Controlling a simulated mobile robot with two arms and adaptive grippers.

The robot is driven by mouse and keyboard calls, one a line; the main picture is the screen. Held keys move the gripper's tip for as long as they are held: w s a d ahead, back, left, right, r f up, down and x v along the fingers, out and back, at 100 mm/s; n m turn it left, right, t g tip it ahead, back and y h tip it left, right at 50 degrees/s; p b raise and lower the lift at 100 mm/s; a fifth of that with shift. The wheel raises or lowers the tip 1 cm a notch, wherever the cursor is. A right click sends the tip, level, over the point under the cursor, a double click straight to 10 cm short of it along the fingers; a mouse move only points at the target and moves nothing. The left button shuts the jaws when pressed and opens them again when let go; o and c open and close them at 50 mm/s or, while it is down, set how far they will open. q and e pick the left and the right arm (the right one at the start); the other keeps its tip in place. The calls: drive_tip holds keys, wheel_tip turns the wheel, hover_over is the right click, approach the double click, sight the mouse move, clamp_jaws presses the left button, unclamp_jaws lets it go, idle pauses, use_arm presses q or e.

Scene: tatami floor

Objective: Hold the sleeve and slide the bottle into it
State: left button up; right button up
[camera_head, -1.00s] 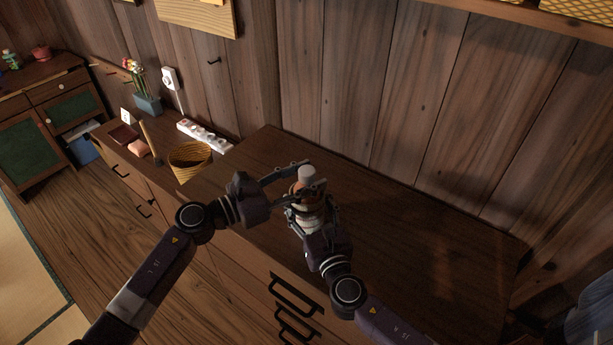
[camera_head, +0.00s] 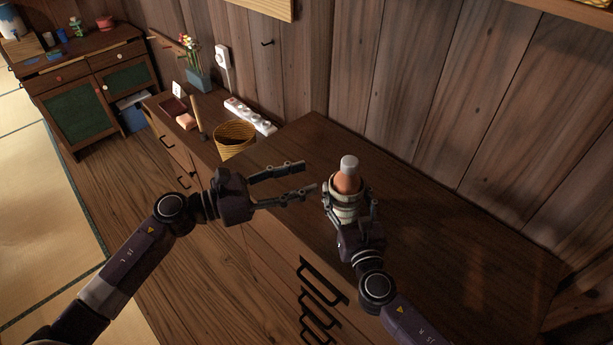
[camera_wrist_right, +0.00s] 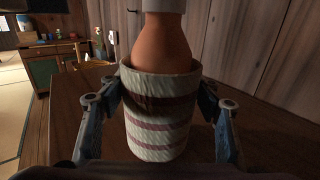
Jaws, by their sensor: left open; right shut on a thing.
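The bottle (camera_head: 347,184), orange-brown with a pale cap, stands upright inside the sleeve (camera_head: 343,211). In the right wrist view the bottle's shoulder and neck (camera_wrist_right: 165,48) rise out of the white and red-brown striped sleeve (camera_wrist_right: 158,140); its lower part is hidden inside. My right gripper (camera_head: 350,208) is shut on the sleeve, with a finger on each side, above the dark wooden top. My left gripper (camera_head: 308,178) is open and empty, to the left of the bottle and apart from it.
The wooden cabinet top (camera_head: 440,240) is clear to the right, against the plank wall. A yellow woven basket (camera_head: 234,140), a white power strip (camera_head: 250,116) and a flower pot (camera_head: 197,78) stand on the lower cabinet at left.

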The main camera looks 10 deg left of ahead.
drive_tip(key=o, duration=1.2)
drive_tip(key=shift+o, duration=0.2)
drive_tip(key=shift+s, duration=0.1)
